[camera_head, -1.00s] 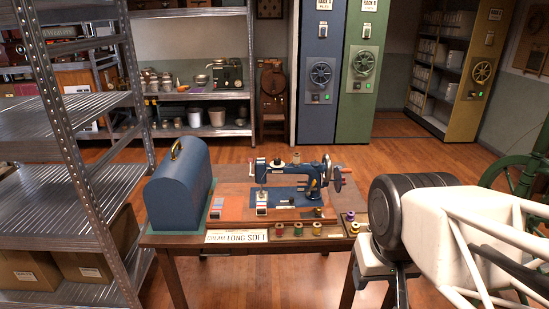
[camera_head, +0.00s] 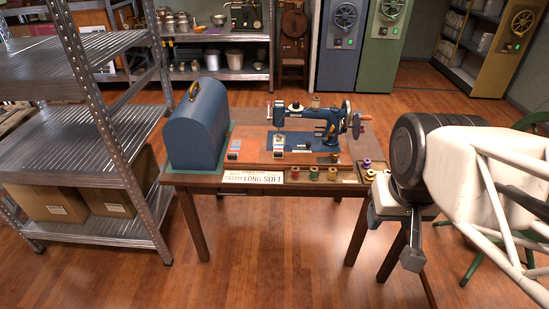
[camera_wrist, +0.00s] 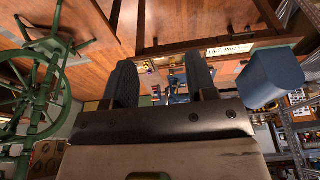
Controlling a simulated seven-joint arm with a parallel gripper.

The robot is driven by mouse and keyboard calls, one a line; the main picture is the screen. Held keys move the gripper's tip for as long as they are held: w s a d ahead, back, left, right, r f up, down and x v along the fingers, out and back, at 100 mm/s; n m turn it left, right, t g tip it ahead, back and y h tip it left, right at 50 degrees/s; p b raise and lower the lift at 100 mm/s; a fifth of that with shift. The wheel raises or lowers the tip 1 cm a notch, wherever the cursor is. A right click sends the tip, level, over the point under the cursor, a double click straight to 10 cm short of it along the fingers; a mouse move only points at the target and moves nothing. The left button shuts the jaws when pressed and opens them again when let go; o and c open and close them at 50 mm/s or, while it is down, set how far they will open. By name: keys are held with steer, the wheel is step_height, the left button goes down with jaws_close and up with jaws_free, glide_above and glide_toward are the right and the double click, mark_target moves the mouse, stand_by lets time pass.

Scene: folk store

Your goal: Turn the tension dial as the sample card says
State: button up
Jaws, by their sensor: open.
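A blue sewing machine (camera_head: 318,126) stands on a wooden table (camera_head: 330,185) in the head view. The tension dial is too small to make out for certain. The card also shows in the wrist view (camera_wrist: 230,50). My gripper (camera_head: 412,262) is in front of the table's right end, apart from the machine. In the wrist view its two dark fingers (camera_wrist: 163,85) stand apart with nothing between them.
A blue domed case (camera_head: 197,128) with a handle stands at the table's left end. Several coloured spools (camera_head: 331,174) sit in a tray along the front right. A metal shelf (camera_head: 95,150) stands left; a green wheel frame (camera_wrist: 40,95) is near my arm.

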steer(key=shift+o, duration=0.6)
steer(key=w+a+r+m, duration=0.1)
steer(key=w+r, duration=0.3)
steer(key=w, duration=0.5)
steer(key=w+r+m, duration=0.1)
steer(key=w+r, duration=0.2)
steer(key=w, duration=0.6)
steer(key=m+g, duration=0.3)
steer(key=m, duration=0.1)
glide_above(296, 103)
steer(key=f, duration=1.5)
steer(key=shift+s+d+f, duration=0.2)
steer(key=shift+s+f, duration=0.15)
steer(key=shift+f, duration=0.05)
steer(key=shift+w+a+f+m, duration=0.15)
steer(key=shift+w+f+m, duration=0.15)
steer(key=shift+w+f, duration=0.15)
steer(key=shift+f, duration=0.1)
steer(key=shift+f, duration=3.8)
